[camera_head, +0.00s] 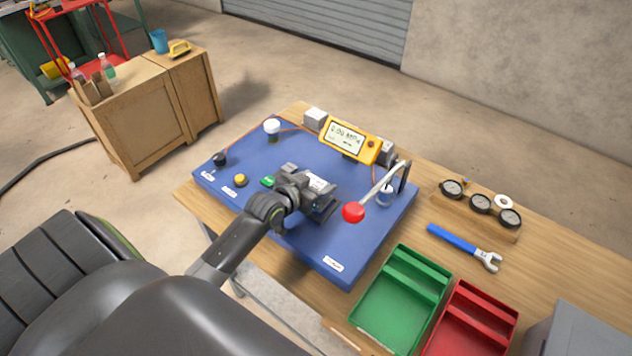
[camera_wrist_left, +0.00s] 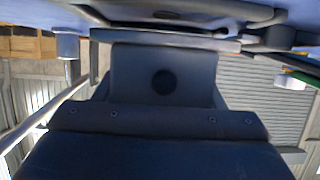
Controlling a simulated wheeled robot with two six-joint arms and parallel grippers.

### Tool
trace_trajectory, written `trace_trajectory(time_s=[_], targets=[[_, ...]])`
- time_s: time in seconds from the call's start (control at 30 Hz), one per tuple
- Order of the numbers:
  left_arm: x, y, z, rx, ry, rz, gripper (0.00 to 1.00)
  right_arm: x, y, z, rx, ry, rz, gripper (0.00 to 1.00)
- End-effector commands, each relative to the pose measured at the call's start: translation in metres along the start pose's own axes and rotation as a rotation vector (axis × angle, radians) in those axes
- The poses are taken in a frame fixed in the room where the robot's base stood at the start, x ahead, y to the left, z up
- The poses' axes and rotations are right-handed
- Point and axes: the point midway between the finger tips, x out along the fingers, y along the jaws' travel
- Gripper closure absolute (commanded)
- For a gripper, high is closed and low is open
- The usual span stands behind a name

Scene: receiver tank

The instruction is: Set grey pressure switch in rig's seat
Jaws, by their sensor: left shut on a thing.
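My left gripper (camera_head: 322,204) is over the middle of the blue rig board (camera_head: 298,243), its arm coming in from the lower left. It is shut on a grey part with a pale label, which I take to be the grey pressure switch (camera_head: 318,182). The gripper hides much of the part and the board beneath it, so I cannot tell whether it touches the board. The rig's seat is not clearly seen. The left wrist view shows a dark grey block with a round dark spot (camera_wrist_left: 163,83) close to the camera. My right gripper is not in view.
A red-knobbed lever (camera_head: 353,212) stands right of the gripper. A yellow display (camera_head: 350,139) is behind it. Green (camera_head: 385,312) and red (camera_head: 475,318) trays, a blue-handled wrench (camera_head: 452,238) and a wooden gauge rack (camera_head: 487,223) are on the right of the bench.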

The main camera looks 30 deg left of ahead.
Motion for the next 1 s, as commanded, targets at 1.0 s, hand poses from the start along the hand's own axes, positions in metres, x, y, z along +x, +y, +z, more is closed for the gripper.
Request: trace_trajectory(time_s=[1.0], targets=[[-0.0002,0.0005,0.0022,0.001,0.003,0.0,0.69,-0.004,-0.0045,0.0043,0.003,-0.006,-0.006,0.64]])
